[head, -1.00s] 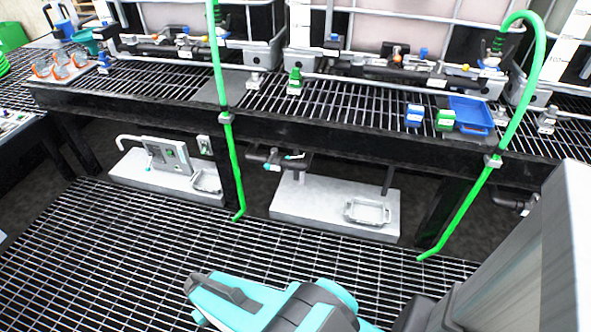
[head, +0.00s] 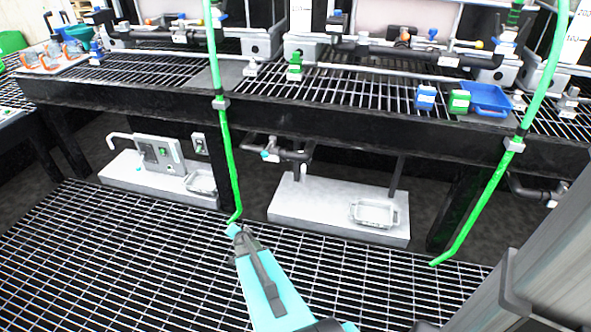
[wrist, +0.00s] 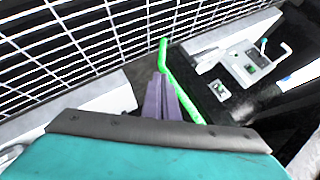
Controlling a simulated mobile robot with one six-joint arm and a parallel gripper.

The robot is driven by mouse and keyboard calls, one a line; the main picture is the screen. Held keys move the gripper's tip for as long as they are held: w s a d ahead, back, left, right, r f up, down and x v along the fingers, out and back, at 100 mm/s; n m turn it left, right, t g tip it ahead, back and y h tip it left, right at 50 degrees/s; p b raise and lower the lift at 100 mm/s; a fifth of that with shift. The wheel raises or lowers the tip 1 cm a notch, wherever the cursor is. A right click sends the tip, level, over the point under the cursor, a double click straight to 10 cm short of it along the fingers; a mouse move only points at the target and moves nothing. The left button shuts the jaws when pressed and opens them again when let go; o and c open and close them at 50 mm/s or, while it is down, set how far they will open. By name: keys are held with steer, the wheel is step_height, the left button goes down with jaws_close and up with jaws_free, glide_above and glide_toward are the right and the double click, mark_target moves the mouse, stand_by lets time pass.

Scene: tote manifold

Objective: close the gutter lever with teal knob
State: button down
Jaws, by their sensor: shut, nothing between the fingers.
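A small teal knob (head: 268,155) shows on the dark gutter pipe (head: 290,153) under the bench, in the middle of the head view. Its lever is too small for me to tell its angle. My teal arm (head: 262,280) reaches forward over the floor grating, below and in front of that pipe. My gripper (wrist: 161,80) shows in the wrist view with its purple-grey fingers together and empty. Its tips appear by a green hose (wrist: 180,90). Another small teal part (wrist: 263,44) shows in the wrist view, by a white panel unit.
White plinths (head: 300,215) stand under the bench, one bearing a metal tray (head: 373,214). The bench edge (head: 350,125) lies above the pipe. Open grating (head: 110,270) lies at left.

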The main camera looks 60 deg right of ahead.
steer(key=s+d+r+m+t+h+b, duration=0.1)
steer(key=d+r+m+t+h+b, duration=0.2)
steer(key=d, duration=0.6)
steer(key=s+d+m+h+b, duration=0.2)
steer(key=d+m+b, duration=0.15)
steer(key=d, duration=0.55)
steer(key=s+d+r+m+t+h+b, duration=0.1)
steer(key=s+d+r+m+h+b, duration=0.1)
steer(key=s+d+r+b, duration=0.1)
steer(key=s+d+r+m+t+h+b, duration=0.1)
steer(key=s+d+r+h+b, duration=0.1)
steer(key=d, duration=0.6)
steer(key=s+r+b, duration=0.1)
steer(key=s+r, duration=0.1)
steer(key=s, duration=0.1)
steer(key=shift+s+d+m+b, duration=0.15)
steer(key=shift+m+b, duration=0.15)
steer(key=shift+m, duration=0.05)
steer(key=b+x, duration=0.6)
steer(key=x, duration=0.8)
steer(key=shift+r, duration=0.3)
steer(key=shift+r+p, duration=0.1)
steer(key=shift+p, duration=0.3)
